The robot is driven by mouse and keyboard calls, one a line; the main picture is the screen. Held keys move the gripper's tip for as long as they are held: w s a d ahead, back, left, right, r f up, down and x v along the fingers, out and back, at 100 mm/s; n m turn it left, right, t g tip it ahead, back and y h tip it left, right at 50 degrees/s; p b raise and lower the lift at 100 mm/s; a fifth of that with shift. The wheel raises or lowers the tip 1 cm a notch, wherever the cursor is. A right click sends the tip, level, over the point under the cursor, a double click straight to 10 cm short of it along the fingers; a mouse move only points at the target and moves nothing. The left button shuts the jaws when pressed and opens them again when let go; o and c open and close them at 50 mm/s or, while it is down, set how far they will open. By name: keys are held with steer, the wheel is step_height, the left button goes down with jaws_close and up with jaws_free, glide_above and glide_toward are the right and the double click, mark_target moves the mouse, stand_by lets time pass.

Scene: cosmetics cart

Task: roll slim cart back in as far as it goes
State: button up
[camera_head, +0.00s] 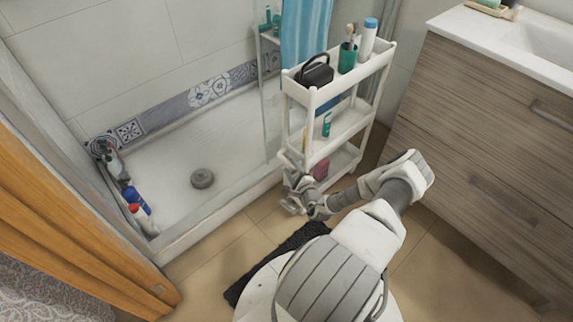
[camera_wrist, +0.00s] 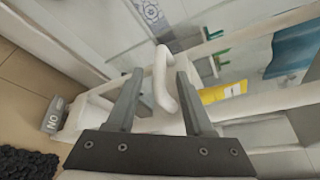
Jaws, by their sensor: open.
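The slim white cart (camera_head: 314,99) stands between the shower tray and the wooden vanity, with its shelves loaded. My gripper (camera_head: 290,192) is low at the cart's near left end, beside its lower shelves. In the wrist view my gripper (camera_wrist: 159,74) is open, with two grey fingers pointing at the cart. A white looped handle (camera_wrist: 161,75) on the cart's end shows between and just beyond the fingers. I cannot tell whether a finger touches it. The cart's lower part is partly hidden by my arm, and its wheels are not visible.
The cart carries a black bag (camera_head: 314,72), a green cup (camera_head: 347,57) and a white-and-blue bottle (camera_head: 368,38). The vanity (camera_head: 480,130) stands close on the right, the shower tray edge (camera_head: 222,211) on the left. A dark mat (camera_head: 270,262) lies on the floor.

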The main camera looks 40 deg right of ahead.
steer(key=shift+b+x, duration=0.6)
steer(key=shift+x, duration=1.7)
steer(key=shift+c, duration=0.2)
jaws_close()
